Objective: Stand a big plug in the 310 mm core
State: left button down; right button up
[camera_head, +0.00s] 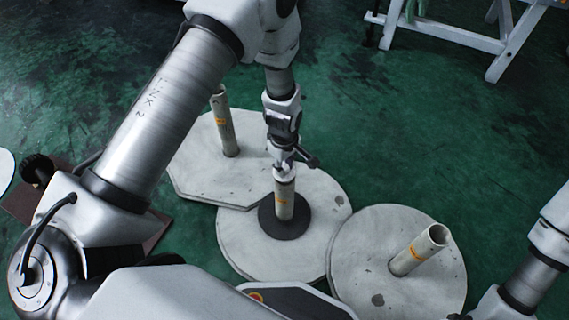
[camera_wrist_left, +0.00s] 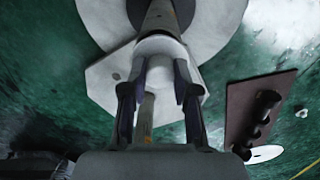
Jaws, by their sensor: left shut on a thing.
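My left gripper (camera_head: 284,168) points down over the core on the middle plate and is shut on a white plug (camera_head: 285,175). In the left wrist view the two fingers (camera_wrist_left: 160,95) flank the white plug (camera_wrist_left: 160,48). The plug is in line with the upper end of the middle core (camera_head: 284,200), an upright pale tube with an orange label. The fingers partly hide this meeting point, so I cannot tell how deep the plug sits. My right gripper is out of view.
The middle core rises from a dark disc (camera_head: 268,222) on a round pale plate (camera_head: 235,245). Other cores stand on the octagonal plate (camera_head: 190,170) and the right round plate (camera_head: 440,290). A brown board (camera_wrist_left: 238,125) holds dark pieces. A white trestle (camera_head: 450,33) stands at the back right.

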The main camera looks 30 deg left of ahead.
pick_arm(q)
jog(key=shift+f+b, duration=0.4)
jog(key=shift+f, duration=0.5)
jog(key=c, duration=0.8)
grip_release()
notch_tip(320, 180, up, 12)
jog(key=shift+s, duration=0.15)
